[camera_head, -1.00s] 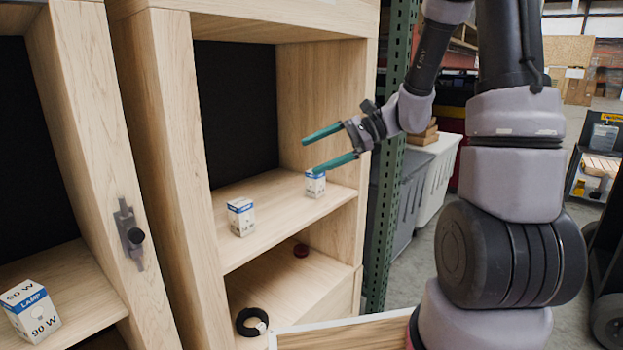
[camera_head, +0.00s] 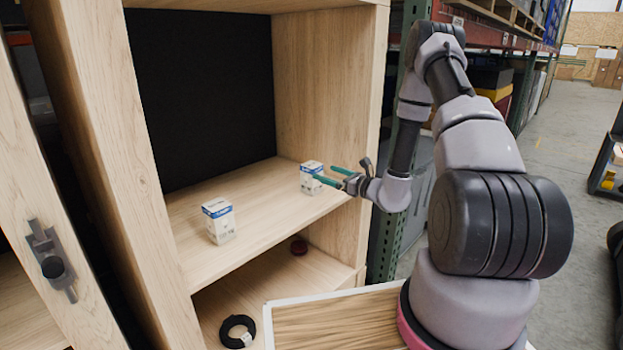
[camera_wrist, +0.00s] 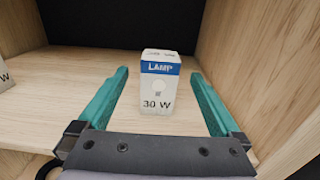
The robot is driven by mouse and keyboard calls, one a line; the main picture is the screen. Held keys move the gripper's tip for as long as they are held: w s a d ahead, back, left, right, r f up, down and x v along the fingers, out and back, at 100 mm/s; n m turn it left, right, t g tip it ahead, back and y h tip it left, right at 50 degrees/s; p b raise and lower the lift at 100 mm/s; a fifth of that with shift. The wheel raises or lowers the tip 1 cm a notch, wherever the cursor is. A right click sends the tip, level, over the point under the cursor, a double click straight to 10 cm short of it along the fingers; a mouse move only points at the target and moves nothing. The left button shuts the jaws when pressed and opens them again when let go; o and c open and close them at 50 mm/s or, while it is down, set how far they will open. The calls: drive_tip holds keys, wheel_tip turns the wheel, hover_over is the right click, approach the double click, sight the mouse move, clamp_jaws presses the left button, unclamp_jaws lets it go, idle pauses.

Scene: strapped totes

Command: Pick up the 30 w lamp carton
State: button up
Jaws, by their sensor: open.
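The 30 W lamp carton (camera_wrist: 160,85) is a small white box with a blue band, upright on the wooden shelf. In the wrist view its front reads "LAMP" and "30 W". In the head view it is the right-hand carton (camera_head: 311,178) on the middle shelf, near the right wall. My gripper (camera_head: 327,174) has teal fingers and is open and empty, reaching in over the shelf's front edge. In the wrist view my open gripper (camera_wrist: 160,88) frames the carton between its two fingers, with a gap on each side; the carton stands around the fingertips and beyond.
Another lamp carton (camera_head: 219,221) stands to the left on the same shelf; its edge also shows in the wrist view (camera_wrist: 5,76). The cabinet's right wall (camera_head: 330,100) is close beside.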

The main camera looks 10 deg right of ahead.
sight(318, 170)
drive_tip(key=x, duration=0.7)
drive_tip(key=shift+w+a+f, duration=0.1)
drive_tip(key=shift+w+a, duration=0.1)
drive_tip(key=shift+w, duration=0.1)
drive_tip(key=c, duration=1.4)
